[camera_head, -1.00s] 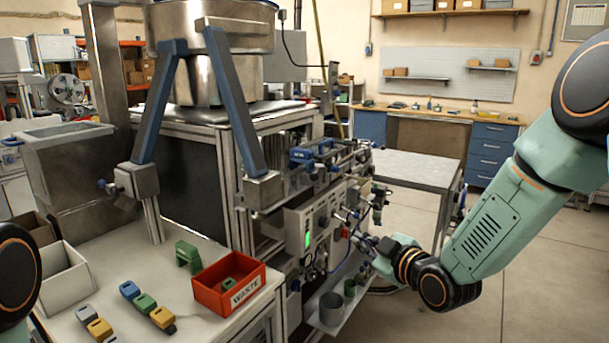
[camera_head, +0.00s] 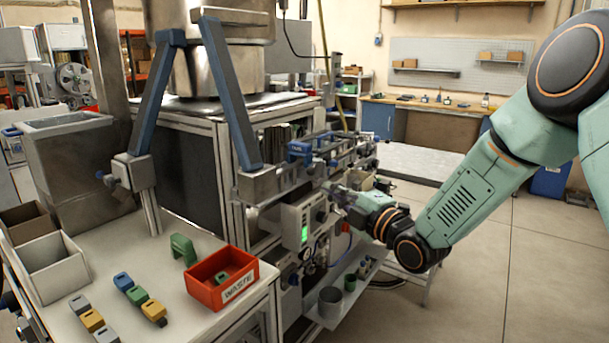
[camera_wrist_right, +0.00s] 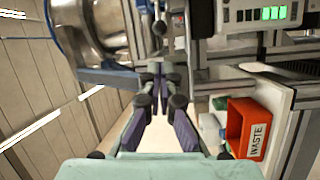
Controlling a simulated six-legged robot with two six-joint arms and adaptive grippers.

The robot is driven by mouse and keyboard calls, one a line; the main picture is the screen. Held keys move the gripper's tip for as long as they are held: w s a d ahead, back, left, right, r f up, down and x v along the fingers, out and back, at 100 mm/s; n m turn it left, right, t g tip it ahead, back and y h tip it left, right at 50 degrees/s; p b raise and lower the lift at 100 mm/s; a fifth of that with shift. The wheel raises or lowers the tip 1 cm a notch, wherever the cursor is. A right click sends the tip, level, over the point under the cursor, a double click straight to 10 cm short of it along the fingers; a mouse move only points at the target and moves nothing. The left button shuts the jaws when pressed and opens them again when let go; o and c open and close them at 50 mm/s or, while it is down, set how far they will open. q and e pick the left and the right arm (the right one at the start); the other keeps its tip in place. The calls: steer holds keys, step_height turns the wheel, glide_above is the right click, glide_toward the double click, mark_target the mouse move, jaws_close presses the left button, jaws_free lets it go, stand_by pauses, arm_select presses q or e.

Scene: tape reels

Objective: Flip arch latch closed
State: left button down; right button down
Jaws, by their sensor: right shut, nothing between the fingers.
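My right gripper (camera_head: 332,189) is at the front of the machine's rail assembly (camera_head: 335,150), just above the grey control box (camera_head: 300,224). In the right wrist view its fingers (camera_wrist_right: 163,72) are together with nothing visible between them. A blue part (camera_head: 299,150) sits on the rail, left of and above the gripper. I cannot tell for sure which part of the rail is the arch latch, or whether it is open; the parts there are small and partly behind the gripper. My left gripper is not in view.
A red waste bin (camera_head: 222,279) stands on the white table (camera_head: 190,318), with a green arch-shaped piece (camera_head: 183,249) and several coloured blocks nearby. A steel bowl (camera_head: 215,72) stands above the machine. Open floor lies right.

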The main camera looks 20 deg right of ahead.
mark_target(310, 174)
steer(key=x, duration=0.9)
steer(key=shift+w, duration=0.45)
steer(key=shift+s+a, duration=0.1)
steer(key=shift+d+n+y, duration=0.3)
steer(key=shift+y, duration=0.2)
steer(key=shift+s+d+n+g+y, duration=0.1)
steer(key=shift+s+n+g+y, duration=0.1)
steer(key=shift+n+g+y, duration=0.15)
steer(key=shift+d+y, duration=0.15)
steer(key=shift+y, duration=0.2)
